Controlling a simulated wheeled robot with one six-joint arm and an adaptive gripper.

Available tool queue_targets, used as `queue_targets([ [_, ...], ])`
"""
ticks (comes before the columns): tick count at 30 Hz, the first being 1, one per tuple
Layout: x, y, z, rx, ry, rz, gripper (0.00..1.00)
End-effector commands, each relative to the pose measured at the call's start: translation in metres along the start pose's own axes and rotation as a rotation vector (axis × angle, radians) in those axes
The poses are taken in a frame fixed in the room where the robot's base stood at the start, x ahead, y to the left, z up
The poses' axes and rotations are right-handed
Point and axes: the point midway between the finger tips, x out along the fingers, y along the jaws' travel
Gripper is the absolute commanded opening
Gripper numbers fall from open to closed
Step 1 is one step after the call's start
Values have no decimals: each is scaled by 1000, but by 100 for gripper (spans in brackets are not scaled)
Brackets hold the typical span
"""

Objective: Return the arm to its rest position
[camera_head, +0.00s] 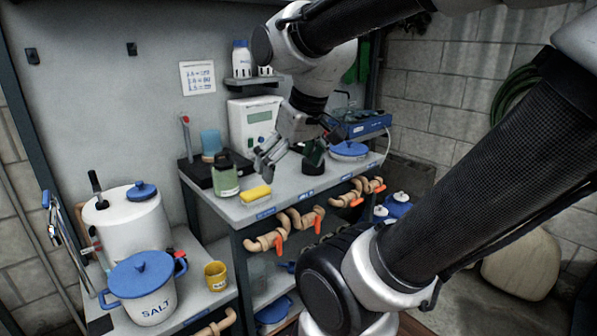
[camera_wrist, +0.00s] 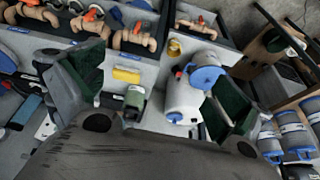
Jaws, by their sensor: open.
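My gripper (camera_head: 286,163) hangs from my arm above the grey bench top (camera_head: 285,203), with its two fingers spread and nothing between them. In the wrist view my gripper (camera_wrist: 155,90) shows one finger at the left and one at the right, wide apart. A yellow sponge (camera_head: 256,193) and a green-labelled jar (camera_head: 225,178) sit on the bench to the left of and below the fingers. The sponge also shows in the wrist view (camera_wrist: 126,76). Whether the fingertips touch the bench cannot be told.
A white box with a display (camera_head: 254,122) stands behind the gripper. A blue-lidded pot (camera_head: 349,151) is at the right. Tan pipes with orange handles (camera_head: 305,218) run along the bench front. A white tank (camera_head: 128,222) and a salt pot (camera_head: 143,286) stand on the lower left shelf.

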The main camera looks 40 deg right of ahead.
Motion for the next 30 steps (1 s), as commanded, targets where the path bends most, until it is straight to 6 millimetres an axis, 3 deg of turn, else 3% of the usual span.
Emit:
queue_targets([
  [3,-8,-2,26,6,2,6,100],
  [6,-11,-2,34,11,1,10,100],
  [30,-11,-2,35,12,0,10,100],
])
